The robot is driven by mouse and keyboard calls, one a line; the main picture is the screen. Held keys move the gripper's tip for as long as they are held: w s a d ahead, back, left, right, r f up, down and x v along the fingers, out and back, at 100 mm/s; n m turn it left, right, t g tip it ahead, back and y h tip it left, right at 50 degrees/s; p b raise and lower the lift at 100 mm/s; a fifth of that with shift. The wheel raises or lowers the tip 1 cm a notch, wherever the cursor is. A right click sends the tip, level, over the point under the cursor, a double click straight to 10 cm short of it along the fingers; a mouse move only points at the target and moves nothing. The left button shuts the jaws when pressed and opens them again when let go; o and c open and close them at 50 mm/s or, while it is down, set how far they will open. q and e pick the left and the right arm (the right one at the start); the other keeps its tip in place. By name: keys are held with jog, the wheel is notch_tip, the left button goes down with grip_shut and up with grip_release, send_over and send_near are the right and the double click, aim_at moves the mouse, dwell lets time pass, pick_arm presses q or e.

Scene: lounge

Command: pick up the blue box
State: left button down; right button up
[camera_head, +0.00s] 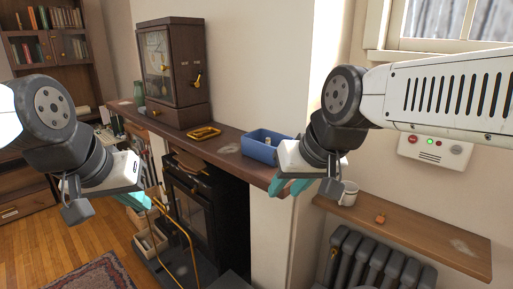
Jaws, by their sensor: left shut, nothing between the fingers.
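The blue box (258,152) is an open-topped tray-like box on the dark wooden mantel shelf, near the middle of the head view. A small pale item shows inside it. Its right end is partly hidden behind my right gripper. My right gripper (290,187) has teal fingers that look apart, with nothing seen between them. It is just in front of and to the right of the box in the picture; I cannot tell whether it touches the shelf edge. My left gripper (134,201) is shut and empty, lower and far to the left of the box, in front of the fireplace area.
On the shelf stand a dark wooden clock cabinet (172,70), a small yellow-brown tray (204,132) and a green vase (139,91). A lower wooden ledge (425,235) at right holds a white mug (348,193) and a small orange item (380,218). A radiator (370,262) is below.

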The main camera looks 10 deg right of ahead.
jog(key=shift+o, duration=1.1)
jog(key=o, duration=0.4)
jog(key=shift+w+r, duration=0.25)
jog(key=shift+w, duration=0.05)
jog(key=o, duration=0.8)
jog(key=w+r+n+g, duration=0.1)
jog(key=w, duration=0.2)
jog(key=w+r+n, duration=0.1)
jog(key=w+r, duration=0.1)
jog(key=w, duration=0.1)
jog(key=w+d+r+n+g, duration=0.1)
jog(key=w+r, duration=0.1)
jog(key=w, duration=0.1)
jog(key=shift+w+d+r+g+h, duration=0.1)
jog(key=shift+w+r+g+h, duration=0.1)
jog(key=shift+g+h, duration=0.1)
jog(key=shift+o, duration=0.2)
jog(key=n+g+h, duration=0.2)
jog(key=n+g, duration=0.2)
send_over(268, 142)
jog(key=f, duration=0.6)
jog(key=shift+w+f, duration=0.35)
jog(key=shift+f, duration=0.05)
